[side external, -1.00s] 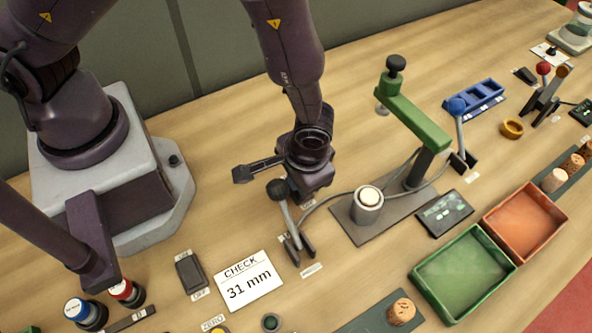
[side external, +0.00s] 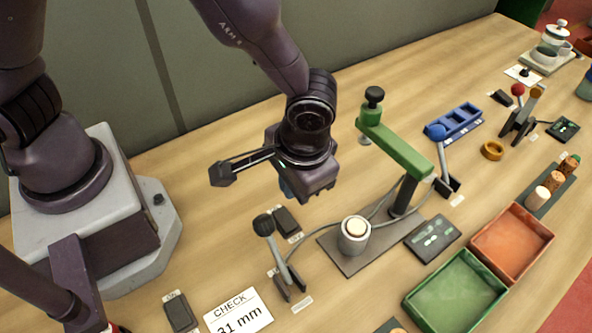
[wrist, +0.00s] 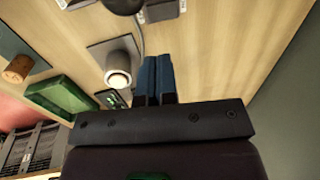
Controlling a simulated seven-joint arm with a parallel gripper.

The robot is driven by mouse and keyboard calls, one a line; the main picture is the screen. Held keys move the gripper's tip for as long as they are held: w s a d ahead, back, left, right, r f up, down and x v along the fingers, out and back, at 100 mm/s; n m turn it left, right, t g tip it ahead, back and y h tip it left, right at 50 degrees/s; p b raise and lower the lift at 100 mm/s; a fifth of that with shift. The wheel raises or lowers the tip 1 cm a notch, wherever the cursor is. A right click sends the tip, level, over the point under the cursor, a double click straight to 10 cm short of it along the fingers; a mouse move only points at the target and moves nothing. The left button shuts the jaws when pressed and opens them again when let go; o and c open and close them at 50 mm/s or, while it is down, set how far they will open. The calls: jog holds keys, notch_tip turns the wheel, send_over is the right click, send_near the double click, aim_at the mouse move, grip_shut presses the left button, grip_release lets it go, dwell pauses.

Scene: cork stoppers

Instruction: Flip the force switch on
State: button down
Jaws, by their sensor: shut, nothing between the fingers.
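A dark rocker switch (side external: 287,220) with small pale labels lies on the bench behind the black-knobbed lever (side external: 264,226). A second dark switch (side external: 180,312) lies left of the CHECK card. Their labels are too small to read, so I cannot tell which is the force switch or how either is set. My gripper (side external: 287,192) hangs above and behind the first switch, apart from it. In the wrist view its blue fingers (wrist: 158,64) are together with nothing between them. A dark switch-like block (wrist: 163,11) shows beyond the fingertips there.
A green press (side external: 405,145) with a white-topped post (side external: 354,236) stands right of my gripper. A CHECK card (side external: 238,314) reads 31 mm. A green tray (side external: 455,289) and an orange tray (side external: 511,243) lie at front right.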

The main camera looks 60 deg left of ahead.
aim_at(279, 214)
jog(key=shift+d+r, duration=0.2)
jog(key=shift+r, duration=1.05)
jog(key=shift+s+a+r, duration=0.15)
jog(key=shift+s+a, duration=0.05)
jog(key=shift+a, duration=0.6)
jog(key=a+f, duration=0.1)
jog(key=f, duration=0.8)
jog(key=a+f, duration=0.1)
jog(key=f, duration=0.3)
jog(key=shift+a+f, duration=0.35)
jog(key=shift+f, duration=0.05)
